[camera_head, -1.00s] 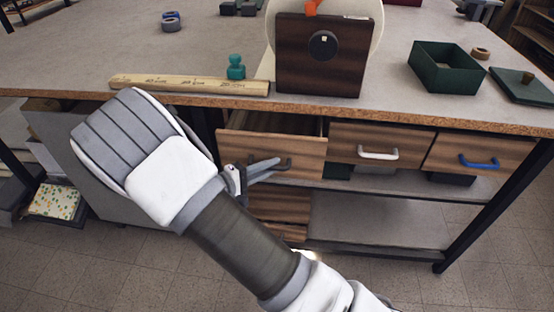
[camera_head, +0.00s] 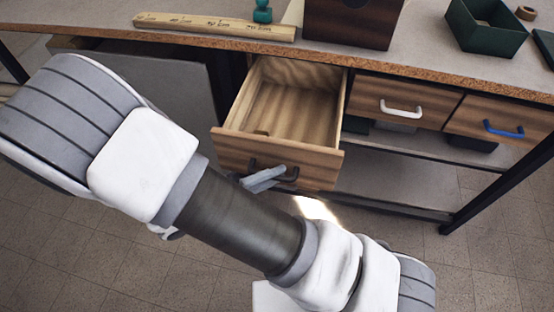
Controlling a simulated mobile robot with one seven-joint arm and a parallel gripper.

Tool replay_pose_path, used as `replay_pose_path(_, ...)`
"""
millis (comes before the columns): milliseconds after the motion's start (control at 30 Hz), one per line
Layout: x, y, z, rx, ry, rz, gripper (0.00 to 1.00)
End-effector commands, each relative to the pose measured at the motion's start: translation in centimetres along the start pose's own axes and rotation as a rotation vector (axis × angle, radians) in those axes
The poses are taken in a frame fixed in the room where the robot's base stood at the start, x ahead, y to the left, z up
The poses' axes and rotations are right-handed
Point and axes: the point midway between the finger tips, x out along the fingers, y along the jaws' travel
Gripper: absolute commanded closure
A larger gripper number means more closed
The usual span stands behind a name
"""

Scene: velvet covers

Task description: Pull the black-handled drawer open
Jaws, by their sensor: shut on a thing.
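The black-handled drawer (camera_head: 235,148) is the left one of three under the workbench. It stands well out of the bench, and its pale wooden inside shows, with a small notch or dark spot near the front. Its black handle (camera_head: 291,174) is on the front panel and is partly covered by my gripper. My gripper (camera_head: 268,178) is at the handle, with its grey fingers shut on it.
The white-handled drawer (camera_head: 402,101) and the blue-handled drawer (camera_head: 500,121) are closed to the right. A wooden ruler (camera_head: 214,27), a teal bottle-like object (camera_head: 262,12) and a green box (camera_head: 486,27) are on the workbench (camera_head: 440,55). A black bench leg (camera_head: 497,186) stands at right.

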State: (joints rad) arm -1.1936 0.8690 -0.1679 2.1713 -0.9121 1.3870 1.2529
Motion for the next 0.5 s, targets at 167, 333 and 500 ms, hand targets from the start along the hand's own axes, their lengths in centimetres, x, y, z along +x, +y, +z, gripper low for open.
replay_pose_path(167,-0.54,-0.08,0.33,0.003,0.003,0.000,1.00)
replay_pose_path(333,-0.57,-0.09,0.35,0.003,0.003,0.000,1.00)
replay_pose_path(500,-0.55,-0.08,0.32,0.003,0.003,0.000,0.81)
